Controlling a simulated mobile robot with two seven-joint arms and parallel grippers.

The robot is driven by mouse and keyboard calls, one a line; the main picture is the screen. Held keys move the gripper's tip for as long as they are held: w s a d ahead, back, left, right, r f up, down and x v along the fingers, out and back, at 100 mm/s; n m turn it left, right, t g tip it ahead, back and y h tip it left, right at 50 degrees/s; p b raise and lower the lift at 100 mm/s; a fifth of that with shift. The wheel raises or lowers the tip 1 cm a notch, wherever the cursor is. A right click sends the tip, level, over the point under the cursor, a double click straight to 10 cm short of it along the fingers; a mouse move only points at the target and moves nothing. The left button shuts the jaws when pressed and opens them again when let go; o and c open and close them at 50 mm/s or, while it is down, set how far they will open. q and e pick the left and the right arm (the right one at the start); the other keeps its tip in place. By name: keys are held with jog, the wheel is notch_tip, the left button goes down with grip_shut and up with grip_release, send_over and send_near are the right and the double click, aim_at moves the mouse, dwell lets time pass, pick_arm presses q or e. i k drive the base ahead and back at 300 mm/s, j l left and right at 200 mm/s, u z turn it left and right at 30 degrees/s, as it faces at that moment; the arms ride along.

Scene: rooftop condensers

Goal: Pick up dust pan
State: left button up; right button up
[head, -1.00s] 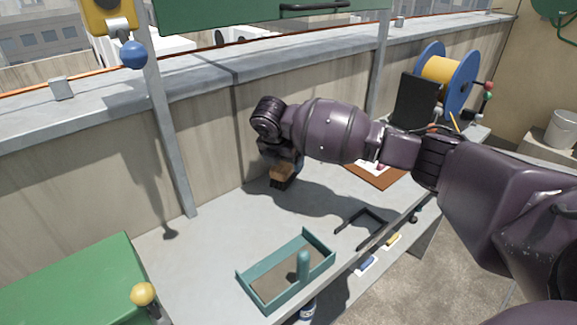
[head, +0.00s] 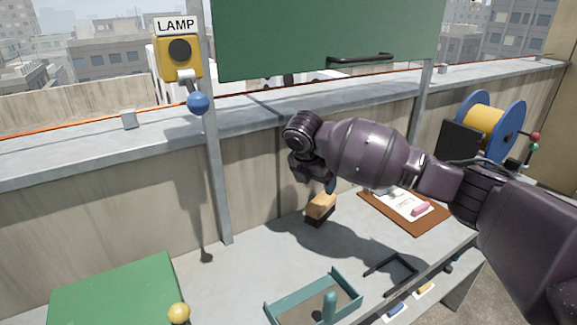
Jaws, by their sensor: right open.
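A teal, low-walled pan with an upright teal handle (head: 330,307) looks like the dust pan. It lies on the grey bench at the bottom of the head view, its near part cut off by the picture's edge. My right gripper (head: 327,187) is open, pointing down, well behind and above the pan. It is just above a wooden block brush with dark bristles (head: 320,208); nothing shows held. Its fingers are partly hidden by my own wrist. My left gripper is not in view.
A clipboard (head: 432,222) with paper and a pink piece lies right of the brush. A black bracket (head: 392,275) lies right of the pan. A green box lid (head: 115,290) is at left. A cable reel (head: 490,125) stands at back right. A post (head: 214,165) rises behind.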

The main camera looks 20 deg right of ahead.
aim_at(329, 298)
jog(key=k, duration=1)
